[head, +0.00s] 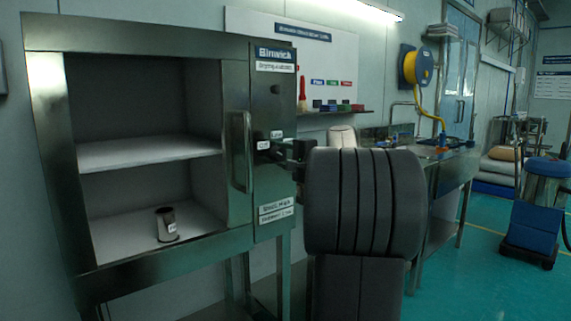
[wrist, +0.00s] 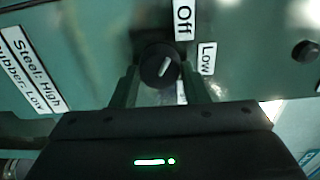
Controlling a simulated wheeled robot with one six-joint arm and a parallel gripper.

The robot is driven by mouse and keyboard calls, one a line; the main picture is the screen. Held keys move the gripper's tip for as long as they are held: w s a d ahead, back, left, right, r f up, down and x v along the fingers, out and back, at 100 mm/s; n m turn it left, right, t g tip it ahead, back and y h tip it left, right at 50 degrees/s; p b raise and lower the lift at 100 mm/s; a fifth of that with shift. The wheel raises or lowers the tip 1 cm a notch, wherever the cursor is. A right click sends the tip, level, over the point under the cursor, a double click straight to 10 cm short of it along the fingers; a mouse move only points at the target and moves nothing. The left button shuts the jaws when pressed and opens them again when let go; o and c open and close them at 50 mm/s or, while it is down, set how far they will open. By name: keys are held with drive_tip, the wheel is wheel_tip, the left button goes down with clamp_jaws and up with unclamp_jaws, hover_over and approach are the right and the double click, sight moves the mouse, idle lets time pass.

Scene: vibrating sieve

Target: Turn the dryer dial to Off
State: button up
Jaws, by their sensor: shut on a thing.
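The dryer (head: 40,100) is a steel cabinet at the left of the head view, with an open front and a control panel on its right side. In the wrist view the round black dial (wrist: 150,57) sits close to the "Off" label (wrist: 183,20) and the "Low" label (wrist: 207,58). Its white mark slants up and right, roughly toward "Off"; the exact setting is hard to tell. My gripper (wrist: 160,76) is shut on the dial, one finger on each side. In the head view my gripper (head: 277,152) reaches the panel and hides most of the dial.
A metal cup (head: 167,226) stands on the dryer's lower floor. A vertical handle (head: 241,150) is left of the dial. A small dark button (head: 275,89) sits above it. A bench (head: 448,160) stands behind my arm at the right. Green floor (head: 460,280) is open at front right.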

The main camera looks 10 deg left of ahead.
idle(0.4)
drive_tip(key=o, duration=1)
drive_tip(key=shift+c, duration=0.2)
drive_tip(key=v, duration=1.4)
drive_tip(key=shift+p, duration=0.4)
drive_tip(key=shift+a, duration=0.15)
drive_tip(key=x, duration=1.3)
drive_tip(key=shift+w+a+b, duration=0.25)
drive_tip(key=shift+w+b, duration=0.05)
drive_tip(key=shift+b, duration=0.05)
